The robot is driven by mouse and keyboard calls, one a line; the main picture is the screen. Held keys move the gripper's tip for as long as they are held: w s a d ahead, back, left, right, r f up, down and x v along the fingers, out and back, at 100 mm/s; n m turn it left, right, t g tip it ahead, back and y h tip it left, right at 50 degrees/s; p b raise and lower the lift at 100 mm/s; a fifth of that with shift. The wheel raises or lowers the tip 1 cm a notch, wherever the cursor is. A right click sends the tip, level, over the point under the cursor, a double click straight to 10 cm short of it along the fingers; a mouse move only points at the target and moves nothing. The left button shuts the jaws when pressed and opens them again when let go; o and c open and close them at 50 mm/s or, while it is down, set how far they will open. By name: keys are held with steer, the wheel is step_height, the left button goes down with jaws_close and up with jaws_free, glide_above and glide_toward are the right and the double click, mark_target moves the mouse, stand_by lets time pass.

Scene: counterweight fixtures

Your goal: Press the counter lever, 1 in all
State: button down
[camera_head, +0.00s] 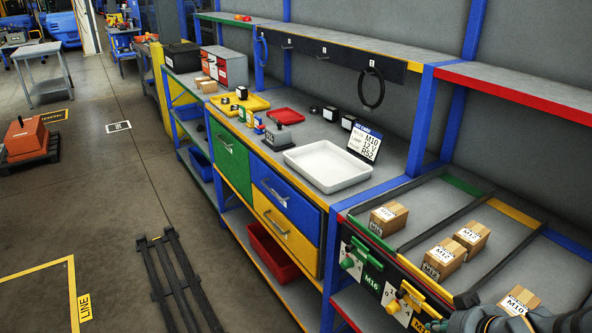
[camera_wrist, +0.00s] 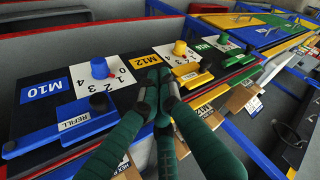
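A dark panel carries coloured bars and numbered knobs; I cannot tell which part is the counter lever. In the wrist view a blue bar (camera_wrist: 58,131) has a REFILL label, with a blue knob (camera_wrist: 100,68) on a numbered plate above it. A yellow bar (camera_wrist: 192,77) and yellow knob (camera_wrist: 181,49) are further right, then a green bar (camera_wrist: 240,60) and green knob (camera_wrist: 223,39). My gripper (camera_wrist: 158,88) looks shut and empty, its tips close together beside the M12 label, between the blue knob and yellow bar. Whether it touches the panel is unclear. In the head view my gripper (camera_head: 490,318) is at bottom right.
Labelled cardboard boxes (camera_head: 389,217) stand in lanes above the panel. To the left, a workbench holds a white tray (camera_head: 327,166), a yellow tray (camera_head: 240,103) and a sign (camera_head: 365,142). The floor (camera_head: 110,220) left of the bench is mostly open, with a dark rack lying there.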

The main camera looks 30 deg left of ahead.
steer(key=w+r+m+p, duration=0.1)
steer(key=w+r+p, duration=0.2)
steer(key=r+p, duration=0.5)
steer(key=w+r+t+p, duration=0.1)
steer(key=w+r+p, duration=0.2)
steer(key=r+p, duration=0.6)
step_height(320, 180, up, 4)
steer(key=shift+w+r+m, duration=0.1)
steer(key=shift+w+m, duration=0.3)
steer(key=shift+a, duration=0.2)
